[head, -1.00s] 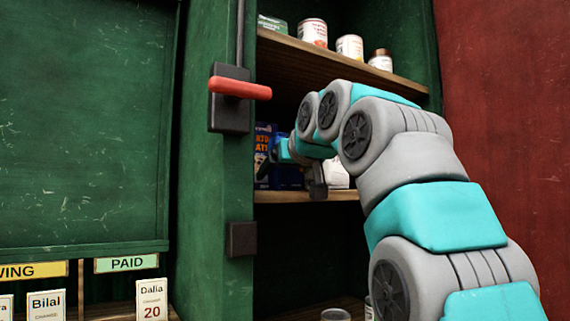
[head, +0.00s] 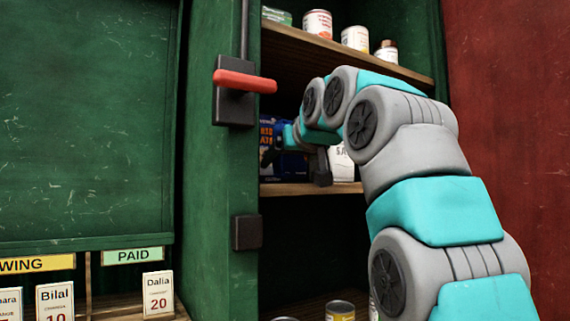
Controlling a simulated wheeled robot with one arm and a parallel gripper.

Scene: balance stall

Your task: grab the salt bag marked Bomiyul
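A white bag (head: 341,165) with partly visible dark letters, "SA", stands on the middle shelf, just right of my gripper. My arm covers much of it, and no name Bomiyul can be read. My gripper (head: 321,178) reaches into the cabinet above the middle shelf, its dark finger end in front of the blue packages and beside the white bag. The fingers are small and partly hidden, so I cannot tell whether they are open or touching the bag.
Blue boxes (head: 267,135) stand left on the middle shelf (head: 290,189). Cans and jars (head: 317,23) line the upper shelf (head: 345,57); more cans (head: 340,311) sit low down. A red-handled lever (head: 245,81) juts from the green post. Price cards (head: 158,295) stand lower left.

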